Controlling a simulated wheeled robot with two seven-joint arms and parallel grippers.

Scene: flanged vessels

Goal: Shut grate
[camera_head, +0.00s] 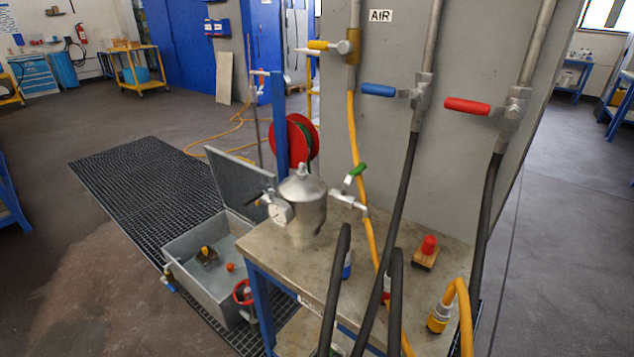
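A dark mesh floor grate (125,168) lies flat on the floor at left and runs toward the front under a grey open-topped metal box (190,282). A grey hinged panel (238,182) stands raised and tilted at the back edge of this box, so the box is open. I cannot tell whether the panel is mesh or solid. Inside the box are a dark fitting with a yellow top (206,256) and a small orange piece (230,267). Neither of my grippers is in view.
A workbench (262,250) right of the box carries a metal vessel (303,205), a red-topped block (428,250) and black and yellow hoses. A grey panel with yellow, blue and red valve handles (467,106) stands behind. The floor left of the box is clear.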

